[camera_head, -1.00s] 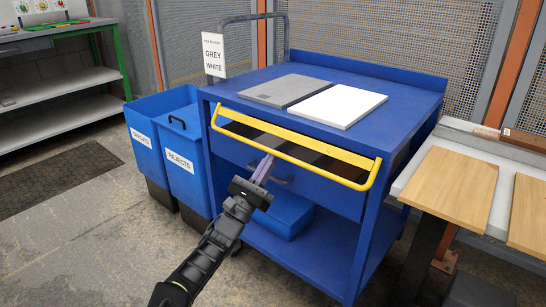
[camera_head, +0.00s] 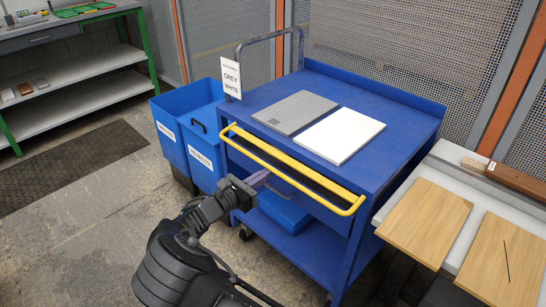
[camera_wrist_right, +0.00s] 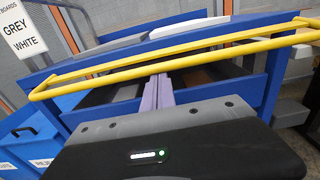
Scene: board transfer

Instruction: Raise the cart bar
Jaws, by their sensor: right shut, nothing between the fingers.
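The yellow cart bar (camera_head: 290,172) runs along the front top edge of the blue cart (camera_head: 410,110), with bent ends. It also crosses the right wrist view (camera_wrist_right: 190,58) from left to right. My right gripper (camera_head: 264,178) is shut and empty, its pale purple fingers just below the bar's left half in the head view. In the right wrist view the fingertips (camera_wrist_right: 161,80) reach up close under the bar; I cannot tell whether they touch it. My left gripper is not in view.
A grey board (camera_head: 296,113) and a white board (camera_head: 340,136) lie on the cart top. Blue bins (camera_head: 203,155) stand left of the cart. Wooden boards (camera_head: 425,218) lie on a bench at the right.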

